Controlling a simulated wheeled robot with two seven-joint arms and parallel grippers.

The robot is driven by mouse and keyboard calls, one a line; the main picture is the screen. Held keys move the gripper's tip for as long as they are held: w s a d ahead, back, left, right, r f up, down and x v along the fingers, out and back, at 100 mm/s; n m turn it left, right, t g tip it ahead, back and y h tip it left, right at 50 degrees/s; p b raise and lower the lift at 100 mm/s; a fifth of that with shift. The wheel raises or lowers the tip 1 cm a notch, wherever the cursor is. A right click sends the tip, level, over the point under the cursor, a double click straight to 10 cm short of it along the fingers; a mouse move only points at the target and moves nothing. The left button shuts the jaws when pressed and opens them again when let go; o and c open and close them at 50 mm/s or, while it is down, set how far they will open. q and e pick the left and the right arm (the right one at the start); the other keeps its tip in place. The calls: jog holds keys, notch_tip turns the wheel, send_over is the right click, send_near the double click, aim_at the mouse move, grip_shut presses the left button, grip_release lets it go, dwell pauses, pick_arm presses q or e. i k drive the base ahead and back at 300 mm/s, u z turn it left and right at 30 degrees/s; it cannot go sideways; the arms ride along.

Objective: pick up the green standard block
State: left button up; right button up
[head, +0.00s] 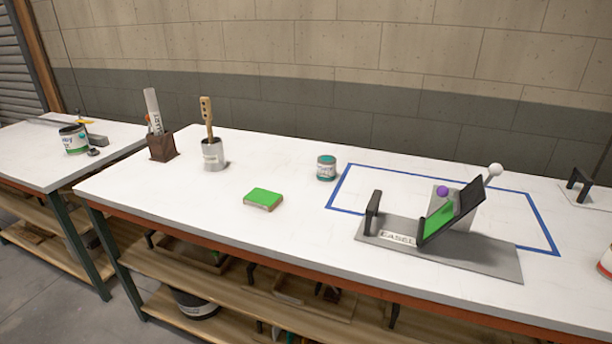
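The green standard block (263,198) lies flat on the white workbench (235,240), left of the middle of the head view. Its top is green and its sides are pale brown. Nothing touches it or covers it. Neither of my grippers shows in the head view, so their state and place cannot be seen.
A can with a wooden stick (213,155) and a brown box holding a roll (162,146) stand behind left. A small teal-lidded jar (326,168) stands behind right. A grey easel (480,259) with a green panel stands at right, partly inside a blue outline. Bench around the block is clear.

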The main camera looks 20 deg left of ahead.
aim_at(259, 198)
jog(key=z, duration=0.05)
jog(key=k, duration=0.4)
jog(key=u, duration=2.15)
jog(key=i, duration=0.95)
jog(key=z, duration=0.7)
jog(key=i, duration=0.75)
jog(key=z, duration=0.85)
